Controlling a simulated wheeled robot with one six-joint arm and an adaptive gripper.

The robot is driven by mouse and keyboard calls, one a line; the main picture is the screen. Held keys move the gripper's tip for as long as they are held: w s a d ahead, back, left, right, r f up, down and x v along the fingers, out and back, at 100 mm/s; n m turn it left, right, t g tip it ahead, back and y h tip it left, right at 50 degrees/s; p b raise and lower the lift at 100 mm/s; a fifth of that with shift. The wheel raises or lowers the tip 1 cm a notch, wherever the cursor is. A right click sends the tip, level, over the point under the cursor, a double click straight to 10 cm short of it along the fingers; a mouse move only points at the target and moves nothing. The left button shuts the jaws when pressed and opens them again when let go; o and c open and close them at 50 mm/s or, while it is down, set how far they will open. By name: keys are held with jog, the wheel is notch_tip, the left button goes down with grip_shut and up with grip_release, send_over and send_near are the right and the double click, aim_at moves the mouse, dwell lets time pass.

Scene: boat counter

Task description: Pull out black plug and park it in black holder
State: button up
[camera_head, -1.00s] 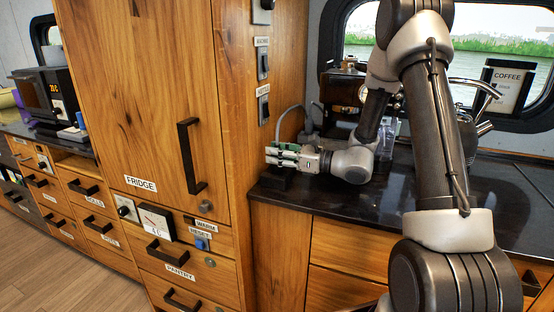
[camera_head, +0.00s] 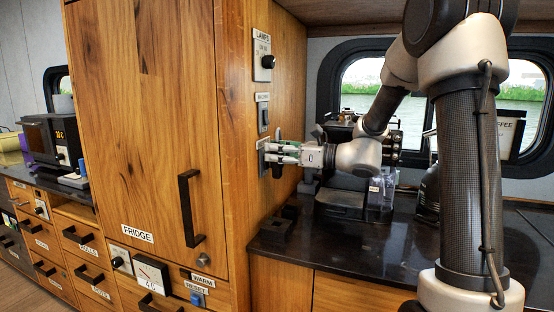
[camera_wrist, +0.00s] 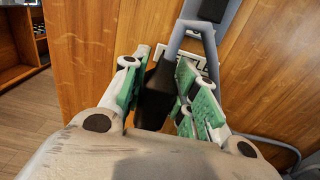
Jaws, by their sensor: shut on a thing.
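My gripper (camera_head: 272,154) is up beside the side face of the wooden cabinet, level with the lower wall switch panel, which it partly covers. In the wrist view the green-padded fingers (camera_wrist: 158,88) are closed around the black plug (camera_wrist: 153,95). A grey cable (camera_wrist: 186,34) seems to bend near it. The dark plug body also shows just below the fingers in the head view (camera_head: 277,169). I cannot tell whether the plug touches the wall. The black holder (camera_head: 271,229) is a low block on the counter's left end, below my gripper.
The MACHINE switch (camera_head: 263,118) and LAMPS knob (camera_head: 268,61) are on the cabinet side above my gripper. A coffee machine (camera_head: 342,197) stands behind the arm. The dark counter (camera_head: 320,250) is bare at the front. A grey cable (camera_wrist: 272,144) runs at lower right.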

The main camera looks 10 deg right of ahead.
jog(key=shift+r, duration=2.75)
